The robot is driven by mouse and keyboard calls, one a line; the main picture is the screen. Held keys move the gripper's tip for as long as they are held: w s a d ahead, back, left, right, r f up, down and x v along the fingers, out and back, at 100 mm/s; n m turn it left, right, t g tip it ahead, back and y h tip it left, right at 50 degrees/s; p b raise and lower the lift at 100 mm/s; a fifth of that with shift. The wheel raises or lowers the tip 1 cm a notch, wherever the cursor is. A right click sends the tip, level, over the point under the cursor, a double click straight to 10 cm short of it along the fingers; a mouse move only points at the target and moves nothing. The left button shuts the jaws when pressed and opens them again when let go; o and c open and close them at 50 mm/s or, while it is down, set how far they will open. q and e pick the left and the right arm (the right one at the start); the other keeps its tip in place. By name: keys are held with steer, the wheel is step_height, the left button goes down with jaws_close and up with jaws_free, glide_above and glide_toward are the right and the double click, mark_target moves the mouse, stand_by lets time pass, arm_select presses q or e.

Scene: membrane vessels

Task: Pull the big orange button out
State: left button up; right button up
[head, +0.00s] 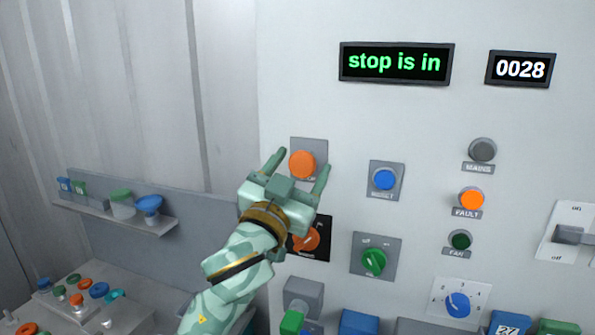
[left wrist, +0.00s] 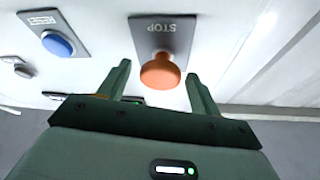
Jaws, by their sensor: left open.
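The big orange button (head: 302,164) is a round mushroom head on a grey plate on the pale wall panel. In the left wrist view the button (left wrist: 160,72) stands on a short stem in front of a plate (left wrist: 167,27) marked STOP, upside down there. My left gripper (head: 297,168) is open, with one finger to each side of the button. In the left wrist view the gripper's fingers (left wrist: 158,78) stand apart from the button, with a gap on both sides. The display (head: 395,63) reads "stop is in". My right gripper is not in view.
A blue button (head: 384,180) sits right of the orange one. An orange rotary knob (head: 306,239) is just below, partly hidden by my left arm. A green knob (head: 373,261) is lower right. A shelf (head: 115,212) with small vessels stands at left.

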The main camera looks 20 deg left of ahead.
arm_select(q)
steer(key=p+v, duration=0.6)
steer(key=v, duration=1)
steer(key=shift+s+p, duration=0.2)
steer(key=shift+p, duration=0.1)
